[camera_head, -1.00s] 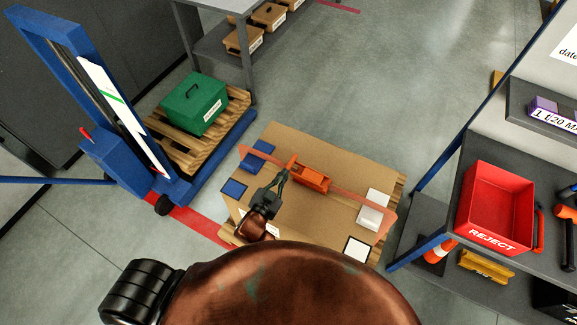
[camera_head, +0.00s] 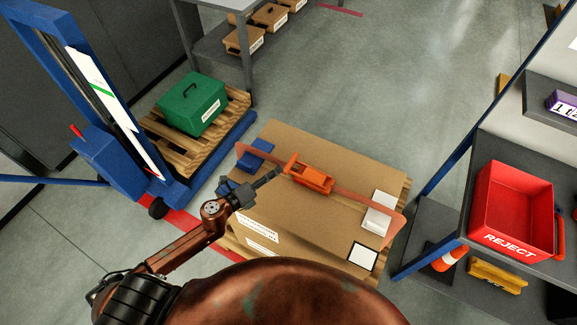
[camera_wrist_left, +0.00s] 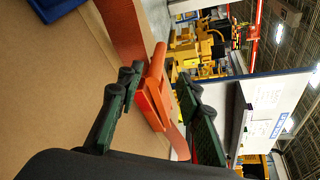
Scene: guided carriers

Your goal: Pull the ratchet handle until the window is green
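An orange ratchet (camera_head: 314,180) sits on a translucent orange strap (camera_head: 350,197) across a large cardboard box (camera_head: 290,215). Its handle (camera_head: 290,165) sticks up at the ratchet's left end. My left gripper (camera_head: 279,171) reaches in from the left, just beside the handle. In the left wrist view, the orange handle (camera_wrist_left: 154,85) shows between the two dark fingers of my left gripper (camera_wrist_left: 158,82). The fingers are apart, with visible gaps beside the handle. I cannot make out a green window on the ratchet. My right gripper is not in view.
Blue pieces (camera_head: 254,158) and a white block (camera_head: 377,219) lie on the box. A blue lift (camera_head: 110,160) with a green case (camera_head: 194,103) on a pallet stands left. A shelf with a red REJECT bin (camera_head: 513,207) stands right.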

